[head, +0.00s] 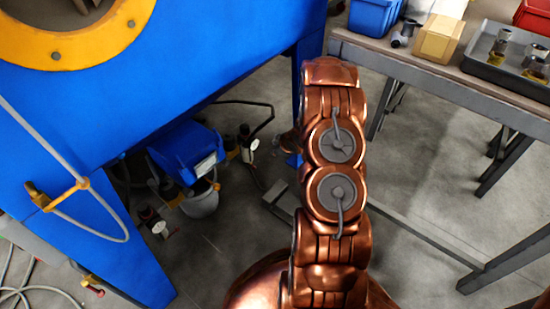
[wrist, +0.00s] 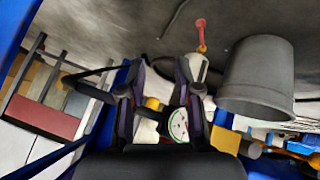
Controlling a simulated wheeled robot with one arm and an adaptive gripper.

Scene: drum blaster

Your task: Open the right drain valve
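In the head view, a drain assembly with a white-faced gauge (head: 254,144) stands low beside the blue machine, left of my arm. A second gauge (head: 158,227) sits lower left. My gripper (wrist: 160,68) shows in the wrist view with its two dark fingers apart and nothing clearly held. A round gauge (wrist: 179,125) with a white face shows between and behind the fingers, partly covered. A red handle (wrist: 201,35) on a pale fitting stands just beyond the right finger. I cannot tell which valve it belongs to, or whether a finger touches it. My arm hides the gripper in the head view.
A grey bucket (wrist: 257,75) is close to the right finger; it also shows in the head view (head: 201,201). The blue machine (head: 150,100) overhangs on the left. A workbench (head: 440,72) with boxes and a tray stands right. Floor between them is mostly open.

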